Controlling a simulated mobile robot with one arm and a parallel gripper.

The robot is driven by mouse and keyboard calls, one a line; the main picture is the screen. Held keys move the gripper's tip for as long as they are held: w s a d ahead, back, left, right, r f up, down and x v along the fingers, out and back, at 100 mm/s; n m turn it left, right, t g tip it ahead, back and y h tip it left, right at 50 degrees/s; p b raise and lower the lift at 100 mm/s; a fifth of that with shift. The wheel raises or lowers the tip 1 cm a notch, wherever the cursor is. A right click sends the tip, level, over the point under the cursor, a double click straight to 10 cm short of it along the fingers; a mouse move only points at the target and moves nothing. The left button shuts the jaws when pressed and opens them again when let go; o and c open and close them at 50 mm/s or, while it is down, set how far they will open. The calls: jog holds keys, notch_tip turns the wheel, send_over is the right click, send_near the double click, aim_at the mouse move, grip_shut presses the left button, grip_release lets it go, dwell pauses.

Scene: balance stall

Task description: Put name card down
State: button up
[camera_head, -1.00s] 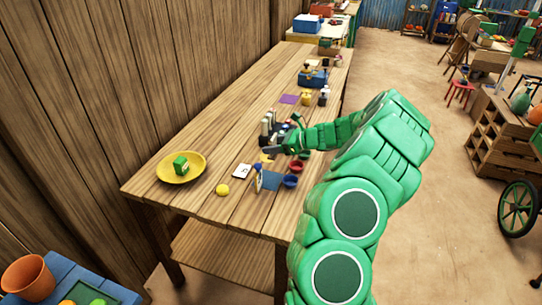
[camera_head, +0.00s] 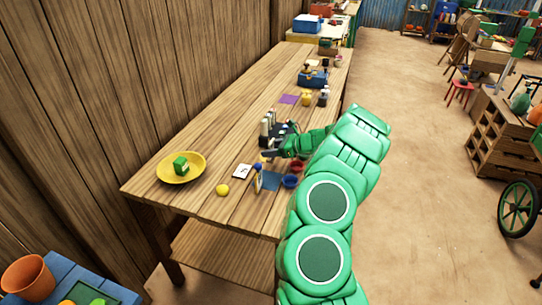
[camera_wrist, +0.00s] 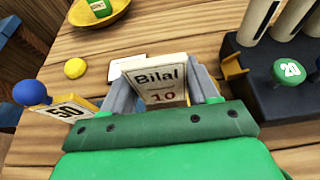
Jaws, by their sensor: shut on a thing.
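My gripper (camera_wrist: 158,88) is shut on a pale name card (camera_wrist: 161,76) that reads "Bilal" and "10". In the wrist view the card stands between the two grey fingers, its printed face toward the camera. In the head view my gripper (camera_head: 273,153) is over the right part of the wooden table (camera_head: 215,140), beside a dark stand, and the card cannot be made out there. Whether the card's lower edge touches the table is hidden. A white card (camera_head: 242,171) lies flat on the table, and part of it shows behind the held card in the wrist view.
A dark stand (camera_wrist: 262,100) with pale cylinders and a green "20" disc stands right of my gripper. A "50" card (camera_wrist: 68,108) and blue ball (camera_wrist: 31,92) are left.

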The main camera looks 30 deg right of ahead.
jog(key=shift+w+f, duration=0.15)
jog(key=shift+f, duration=1.55)
jog(key=shift+f, duration=0.1)
jog(key=o, duration=1.1)
jog(key=shift+c, duration=0.2)
